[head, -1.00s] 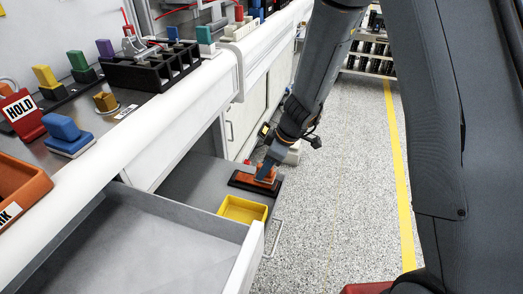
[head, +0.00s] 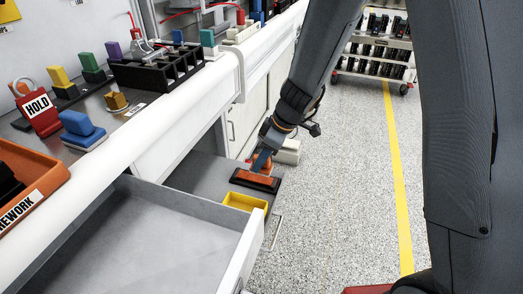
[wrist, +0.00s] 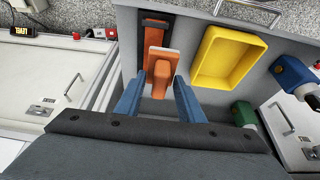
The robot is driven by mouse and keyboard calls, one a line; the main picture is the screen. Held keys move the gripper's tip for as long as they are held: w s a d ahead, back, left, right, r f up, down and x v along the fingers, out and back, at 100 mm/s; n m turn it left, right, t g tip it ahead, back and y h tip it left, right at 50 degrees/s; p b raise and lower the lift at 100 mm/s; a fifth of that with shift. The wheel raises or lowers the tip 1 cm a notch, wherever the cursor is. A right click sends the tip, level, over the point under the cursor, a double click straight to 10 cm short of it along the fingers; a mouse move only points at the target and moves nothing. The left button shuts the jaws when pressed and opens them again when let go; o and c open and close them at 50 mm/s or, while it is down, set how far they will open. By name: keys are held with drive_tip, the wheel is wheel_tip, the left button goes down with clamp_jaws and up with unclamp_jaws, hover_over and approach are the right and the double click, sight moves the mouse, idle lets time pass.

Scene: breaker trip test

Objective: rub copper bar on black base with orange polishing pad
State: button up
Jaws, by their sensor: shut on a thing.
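The copper bar (head: 257,181) lies along the black base (head: 234,177), on a grey surface low beside the bench. Both also show in the wrist view, the bar (wrist: 156,27) at the top centre. My gripper (head: 264,160) is shut on the orange polishing pad (wrist: 161,65), which sticks out between the two blue fingers in the wrist view. The pad overlaps the near part of the bar in the wrist view and hides it. In the head view the pad shows at the bar's far edge; I cannot tell whether they touch.
A yellow tray (head: 245,202) sits beside the base. A large empty drawer (head: 170,240) stands open in front. The bench above holds a red HOLD lock (head: 38,108), a blue block (head: 79,126) and a black rack (head: 158,70). The speckled floor on the right is mostly clear.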

drive_tip(key=shift+r+p, duration=0.45)
drive_tip(key=shift+r, duration=0.55)
